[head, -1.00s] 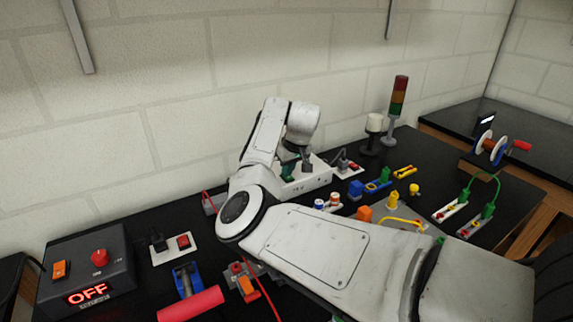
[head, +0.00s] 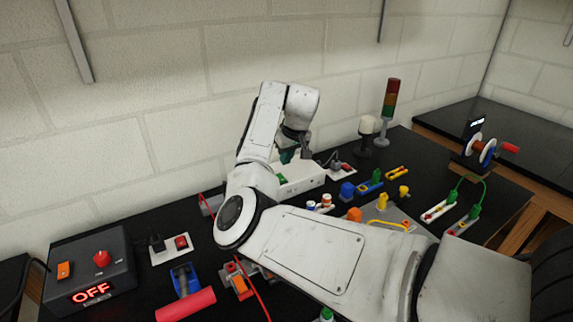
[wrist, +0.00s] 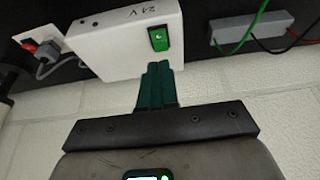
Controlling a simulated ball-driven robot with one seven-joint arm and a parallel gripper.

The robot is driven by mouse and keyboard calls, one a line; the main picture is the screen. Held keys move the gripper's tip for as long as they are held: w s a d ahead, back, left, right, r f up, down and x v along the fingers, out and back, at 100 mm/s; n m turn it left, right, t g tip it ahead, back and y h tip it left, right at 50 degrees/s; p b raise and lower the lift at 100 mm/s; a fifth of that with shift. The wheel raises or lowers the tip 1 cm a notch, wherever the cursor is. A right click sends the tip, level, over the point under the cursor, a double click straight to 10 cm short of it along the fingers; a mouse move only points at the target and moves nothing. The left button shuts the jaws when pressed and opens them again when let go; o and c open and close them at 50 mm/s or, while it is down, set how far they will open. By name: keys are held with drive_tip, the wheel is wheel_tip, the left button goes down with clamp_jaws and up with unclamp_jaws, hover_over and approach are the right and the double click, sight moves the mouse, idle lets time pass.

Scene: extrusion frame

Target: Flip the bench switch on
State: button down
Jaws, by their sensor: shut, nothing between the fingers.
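A white box (wrist: 125,40) marked 24V has a green rocker switch (wrist: 158,39) on its face. The box also shows in the head view (head: 305,180), near the wall behind my arm. My gripper (wrist: 157,68) is shut and empty. Its dark green fingers point at the box and sit just below the rocker in the wrist view; I cannot tell whether they touch the box. In the head view my gripper (head: 287,157) is above the box, partly hidden by my arm. A dark box (head: 92,268) at the left reads OFF and has a red knob (head: 102,259) and an orange rocker (head: 64,270).
A white plate with a red rocker and black plug (head: 170,248) lies beside the dark box. A signal tower (head: 390,100) and a white lamp (head: 366,130) stand at the right. Small coloured parts and cables crowd the black bench. The wall is close behind.

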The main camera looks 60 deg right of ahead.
drive_tip(key=v, duration=0.6)
drive_tip(key=shift+s+a+r+b, duration=0.2)
drive_tip(key=shift+s+b, duration=0.05)
drive_tip(key=shift+b, duration=0.2)
